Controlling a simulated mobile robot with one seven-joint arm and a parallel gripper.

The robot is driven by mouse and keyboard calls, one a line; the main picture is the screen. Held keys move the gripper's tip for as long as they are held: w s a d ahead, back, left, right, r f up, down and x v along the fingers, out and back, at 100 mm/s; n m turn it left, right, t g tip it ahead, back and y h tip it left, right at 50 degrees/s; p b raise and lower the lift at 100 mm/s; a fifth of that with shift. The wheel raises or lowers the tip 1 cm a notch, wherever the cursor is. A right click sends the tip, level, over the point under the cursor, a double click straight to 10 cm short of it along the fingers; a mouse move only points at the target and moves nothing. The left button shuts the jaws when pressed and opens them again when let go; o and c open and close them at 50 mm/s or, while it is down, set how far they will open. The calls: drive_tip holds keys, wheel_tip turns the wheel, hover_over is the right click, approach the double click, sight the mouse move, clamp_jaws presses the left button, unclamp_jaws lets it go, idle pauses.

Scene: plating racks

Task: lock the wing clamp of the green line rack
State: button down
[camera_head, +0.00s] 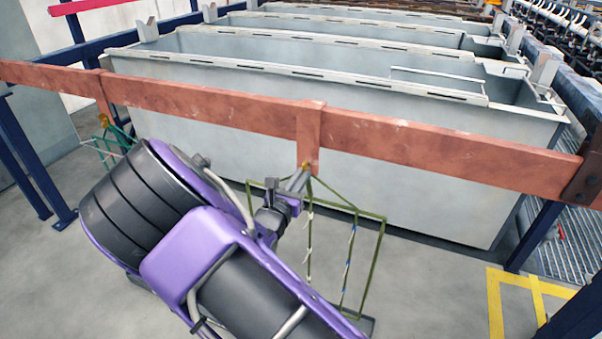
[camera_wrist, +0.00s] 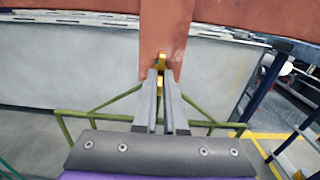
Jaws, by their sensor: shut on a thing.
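An olive-green rack (camera_head: 376,268) hangs from a copper-coloured hanger (camera_head: 309,135) on the long bar, in the middle of the head view. Its frame also shows in the wrist view (camera_wrist: 90,116). A small yellow wing clamp (camera_wrist: 162,61) sits at the lower end of the hanger. In the head view the clamp (camera_head: 307,165) is a small yellow spot. My gripper (camera_wrist: 160,76) is at the clamp, its two fingers close together and shut on it. The fingertips hide part of the clamp, so its exact angle cannot be told.
The copper-coloured bar (camera_head: 430,151) crosses in front of large grey tanks (camera_head: 240,140). A teal-green rack (camera_head: 104,150) hangs farther left, with another yellow clamp (camera_head: 104,121). A dark blue post (camera_head: 533,236) and yellow floor marking (camera_head: 494,300) are at the right.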

idle(0.3)
drive_tip(key=c, duration=1)
unclamp_jaws()
drive_tip(key=v, duration=1.7)
drive_tip(key=shift+s, duration=0.2)
